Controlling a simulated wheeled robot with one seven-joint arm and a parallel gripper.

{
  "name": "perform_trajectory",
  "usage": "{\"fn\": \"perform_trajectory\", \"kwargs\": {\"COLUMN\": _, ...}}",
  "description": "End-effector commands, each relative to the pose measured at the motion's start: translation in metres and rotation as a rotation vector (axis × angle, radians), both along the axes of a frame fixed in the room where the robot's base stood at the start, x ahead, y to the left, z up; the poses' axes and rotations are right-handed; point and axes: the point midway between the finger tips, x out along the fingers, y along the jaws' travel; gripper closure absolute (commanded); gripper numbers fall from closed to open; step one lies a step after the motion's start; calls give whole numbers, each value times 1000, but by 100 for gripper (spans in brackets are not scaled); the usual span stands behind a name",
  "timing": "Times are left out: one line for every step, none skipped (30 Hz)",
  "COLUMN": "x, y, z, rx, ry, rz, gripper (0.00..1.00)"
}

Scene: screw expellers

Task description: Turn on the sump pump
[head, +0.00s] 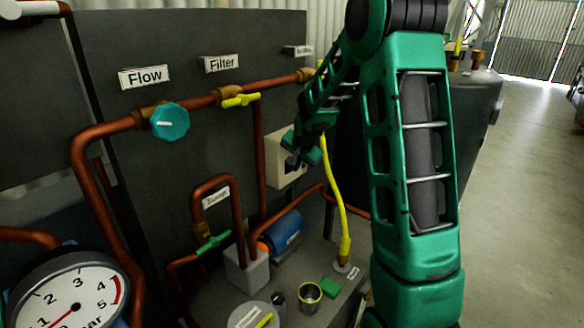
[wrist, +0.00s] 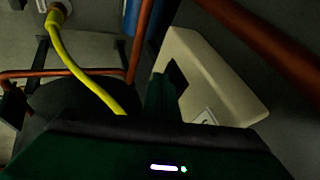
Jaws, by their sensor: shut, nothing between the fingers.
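A beige switch box (head: 284,174) is mounted on the dark panel, partly hidden behind my gripper (head: 294,160). The box also fills the centre right of the wrist view (wrist: 222,72), with a small pale plate (wrist: 206,117) low on its face; its switch position cannot be made out. My gripper is shut and empty, with its dark fingertip (wrist: 175,78) in front of the box; I cannot tell whether they touch. A blue cylinder (head: 286,230) with an orange end, possibly the pump, lies below beside a grey block (head: 246,272).
A yellow cable (head: 332,185) hangs just right of my gripper. Copper pipes carry a teal knob (head: 169,122), a yellow valve handle (head: 240,100) and a green valve handle (head: 213,242). A pressure gauge (head: 68,295) is at lower left. Open floor (head: 520,190) lies right.

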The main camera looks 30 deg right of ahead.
Motion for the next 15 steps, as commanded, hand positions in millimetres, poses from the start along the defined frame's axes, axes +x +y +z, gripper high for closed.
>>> {"fn": "perform_trajectory", "kwargs": {"x": -6, "y": -3, "z": 0, "rx": 0, "ry": 2, "rz": -2, "gripper": 100}}
{"fn": "perform_trajectory", "kwargs": {"x": -10, "y": -5, "z": 0, "rx": 0, "ry": 2, "rz": -2, "gripper": 100}}
{"fn": "perform_trajectory", "kwargs": {"x": -15, "y": -7, "z": 0, "rx": 0, "ry": 2, "rz": 0, "gripper": 100}}
{"fn": "perform_trajectory", "kwargs": {"x": -19, "y": -9, "z": 0, "rx": 0, "ry": 3, "rz": -1, "gripper": 100}}
{"fn": "perform_trajectory", "kwargs": {"x": -22, "y": -8, "z": 7, "rx": -1, "ry": 0, "rz": 0, "gripper": 100}}
{"fn": "perform_trajectory", "kwargs": {"x": -26, "y": -7, "z": 14, "rx": -2, "ry": -2, "rz": -1, "gripper": 100}}
{"fn": "perform_trajectory", "kwargs": {"x": -29, "y": -6, "z": 18, "rx": -2, "ry": -1, "rz": 0, "gripper": 100}}
{"fn": "perform_trajectory", "kwargs": {"x": -33, "y": -4, "z": 22, "rx": -1, "ry": 0, "rz": 0, "gripper": 100}}
{"fn": "perform_trajectory", "kwargs": {"x": -37, "y": -2, "z": 27, "rx": -1, "ry": 0, "rz": 2, "gripper": 100}}
{"fn": "perform_trajectory", "kwargs": {"x": -40, "y": 0, "z": 32, "rx": -2, "ry": -1, "rz": 2, "gripper": 100}}
{"fn": "perform_trajectory", "kwargs": {"x": -43, "y": 1, "z": 36, "rx": -2, "ry": -1, "rz": 2, "gripper": 100}}
{"fn": "perform_trajectory", "kwargs": {"x": -48, "y": 3, "z": 42, "rx": -2, "ry": 0, "rz": 4, "gripper": 100}}
{"fn": "perform_trajectory", "kwargs": {"x": -51, "y": 4, "z": 46, "rx": -2, "ry": 0, "rz": 4, "gripper": 100}}
{"fn": "perform_trajectory", "kwargs": {"x": -54, "y": 5, "z": 49, "rx": -2, "ry": 0, "rz": 4, "gripper": 100}}
{"fn": "perform_trajectory", "kwargs": {"x": -58, "y": 6, "z": 54, "rx": -1, "ry": 0, "rz": 4, "gripper": 100}}
